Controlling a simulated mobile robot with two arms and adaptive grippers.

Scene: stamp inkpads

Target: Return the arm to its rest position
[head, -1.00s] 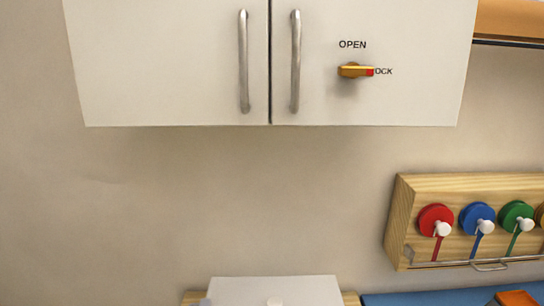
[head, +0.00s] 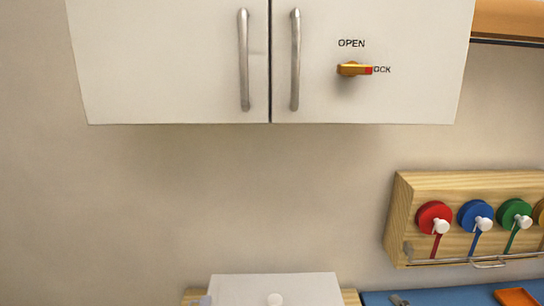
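Neither of my grippers nor any clear part of my arms shows in the head view. A white wall cabinet (head: 170,70) with two doors hangs at the top, and both doors are shut. The orange latch knob (head: 353,69) on its right door lies level, its red tip pointing right and covering part of the "LOCK" label. The "OPEN" label stands above it.
A wooden rack (head: 400,220) at the right carries a red reel (head: 430,213), a blue reel (head: 471,210) and a green reel (head: 511,209). Below are a white box top (head: 235,291), a blue surface (head: 440,297) and an orange item (head: 515,297). The wall between is clear.

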